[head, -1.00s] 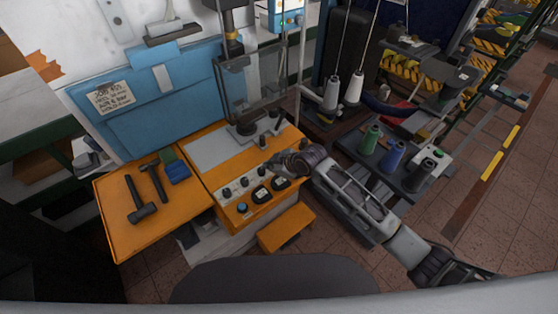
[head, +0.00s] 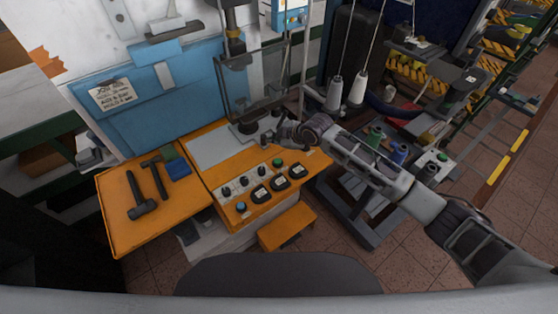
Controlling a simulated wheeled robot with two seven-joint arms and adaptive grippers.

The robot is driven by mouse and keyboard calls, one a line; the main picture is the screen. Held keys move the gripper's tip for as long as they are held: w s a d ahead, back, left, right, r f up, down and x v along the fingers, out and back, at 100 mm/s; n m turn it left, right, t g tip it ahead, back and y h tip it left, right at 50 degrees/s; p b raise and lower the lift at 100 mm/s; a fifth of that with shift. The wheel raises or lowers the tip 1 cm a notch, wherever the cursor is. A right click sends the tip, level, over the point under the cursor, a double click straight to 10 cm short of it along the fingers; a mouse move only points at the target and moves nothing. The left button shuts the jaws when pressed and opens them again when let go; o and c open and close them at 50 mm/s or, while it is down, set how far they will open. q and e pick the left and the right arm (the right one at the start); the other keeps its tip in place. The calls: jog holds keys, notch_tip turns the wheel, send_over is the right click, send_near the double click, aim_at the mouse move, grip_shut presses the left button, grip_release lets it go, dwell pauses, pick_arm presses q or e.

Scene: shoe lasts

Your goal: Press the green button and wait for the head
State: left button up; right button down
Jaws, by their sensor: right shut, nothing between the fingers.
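The green button (head: 278,162) sits at the right end of the top row on the orange machine's control panel (head: 237,193). It is fully visible. My right gripper (head: 276,137) is shut and empty, just beyond the button in the picture and apart from it. I cannot tell whether the head touches anything. My left gripper is not in view.
Two hammers (head: 139,200) and a blue block (head: 178,169) lie on the orange side table (head: 118,235). Thread spools (head: 398,153) stand at the right, partly behind my right arm. An orange step (head: 287,227) is below the panel.

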jog(key=shift+w+f, duration=0.1)
dwell(0.6)
jog(key=b, duration=0.6)
send_over(276, 162)
jog(key=shift+f, duration=2.95)
jog(key=shift+f+b, duration=0.5)
jog(key=shift+f, duration=0.75)
jog(key=shift+f, duration=1)
jog(key=shift+r, duration=0.15)
jog(key=shift+r+p, duration=0.7)
jog(key=shift+r, duration=0.15)
jog(key=shift+r+p, duration=2.15)
jog(key=shift+r, duration=0.4)
